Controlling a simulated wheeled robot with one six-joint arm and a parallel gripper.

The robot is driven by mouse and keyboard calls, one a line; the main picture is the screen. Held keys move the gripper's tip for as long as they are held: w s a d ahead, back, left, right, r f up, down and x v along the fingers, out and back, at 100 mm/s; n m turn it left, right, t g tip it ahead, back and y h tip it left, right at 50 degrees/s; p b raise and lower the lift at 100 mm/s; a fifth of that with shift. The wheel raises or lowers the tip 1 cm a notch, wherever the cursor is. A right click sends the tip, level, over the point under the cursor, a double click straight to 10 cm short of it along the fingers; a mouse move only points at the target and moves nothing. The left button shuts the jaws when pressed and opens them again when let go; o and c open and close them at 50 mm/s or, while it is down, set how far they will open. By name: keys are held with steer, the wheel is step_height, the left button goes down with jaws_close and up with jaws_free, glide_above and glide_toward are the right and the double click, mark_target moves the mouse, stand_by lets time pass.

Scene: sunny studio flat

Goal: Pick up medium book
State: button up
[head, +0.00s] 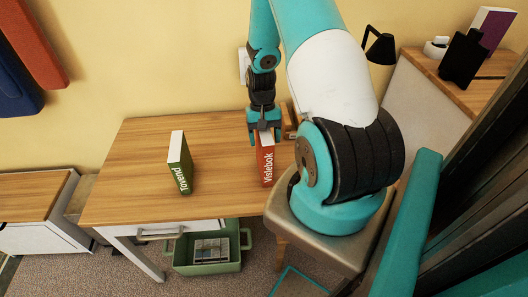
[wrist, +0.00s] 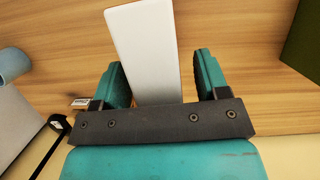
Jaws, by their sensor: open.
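A red book (head: 266,168) lettered "Vislebok" stands upright on the wooden desk (head: 135,150). A green book (head: 180,165) lettered "Toverid" stands upright to its left. Which one counts as medium is not marked. My gripper (head: 264,138) is at the top of the red book, pointing down. In the wrist view the open fingers of my gripper (wrist: 160,72) are on either side of the white top of the red book (wrist: 145,45), with gaps on both sides. The green book (wrist: 303,40) shows at the top right there.
A green crate (head: 208,266) sits under the desk. Desk space between the two books is clear.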

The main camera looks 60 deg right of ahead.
steer(key=shift+f, duration=0.2)
jaws_close()
stand_by(0.3)
steer(key=shift+r, duration=0.15)
